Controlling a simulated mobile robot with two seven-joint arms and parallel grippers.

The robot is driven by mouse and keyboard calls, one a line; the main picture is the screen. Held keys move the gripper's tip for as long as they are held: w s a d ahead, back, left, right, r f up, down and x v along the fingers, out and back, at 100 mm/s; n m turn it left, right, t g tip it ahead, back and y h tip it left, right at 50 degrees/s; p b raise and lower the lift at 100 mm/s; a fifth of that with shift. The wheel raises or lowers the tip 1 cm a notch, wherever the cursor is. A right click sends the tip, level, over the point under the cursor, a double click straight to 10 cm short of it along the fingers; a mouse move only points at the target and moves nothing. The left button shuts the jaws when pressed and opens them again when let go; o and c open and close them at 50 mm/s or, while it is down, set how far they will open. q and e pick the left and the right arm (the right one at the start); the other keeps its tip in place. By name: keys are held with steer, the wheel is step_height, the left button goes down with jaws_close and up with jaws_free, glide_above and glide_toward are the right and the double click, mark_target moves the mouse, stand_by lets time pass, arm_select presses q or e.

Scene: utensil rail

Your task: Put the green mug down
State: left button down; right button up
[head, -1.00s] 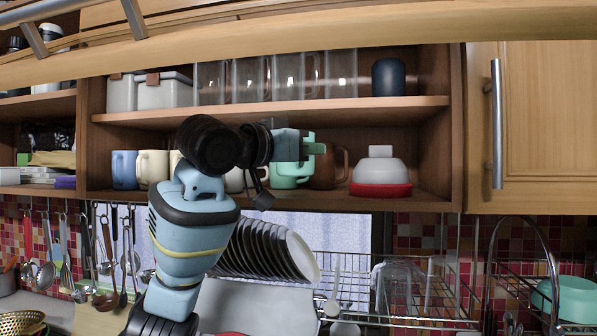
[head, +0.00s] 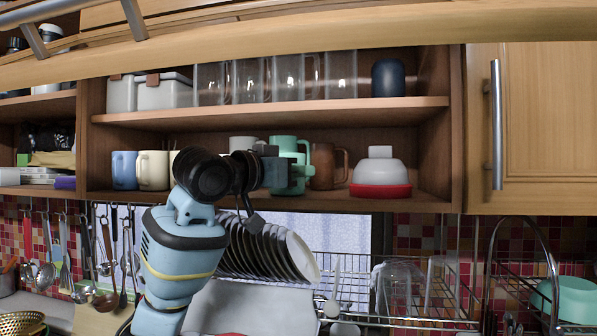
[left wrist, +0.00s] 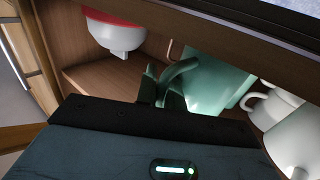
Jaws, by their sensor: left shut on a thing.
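The green mug (head: 289,144) is upright in the lower shelf bay, between a white mug and a brown mug. My left gripper (head: 300,172) is in front of it and hides part of its body. In the left wrist view the green mug (left wrist: 218,82) shows large, with its curved handle at the jaws of my left gripper (left wrist: 163,88), which is shut on it. The mug's base is at about the height of the shelf board (head: 330,199); I cannot tell whether they touch. My right gripper is not in view.
The brown mug (head: 323,167) stands close on the right, then a white bowl (head: 380,173) on a red base. White (head: 243,143), cream (head: 152,170) and blue (head: 124,170) mugs stand left. A plate rack (head: 410,305) is below.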

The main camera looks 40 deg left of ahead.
arm_select(q)
steer(key=c, duration=1.5)
jaws_free()
steer(key=shift+f, duration=0.1)
steer(key=s, duration=0.8)
steer(key=s+a, duration=0.1)
steer(key=s, duration=0.3)
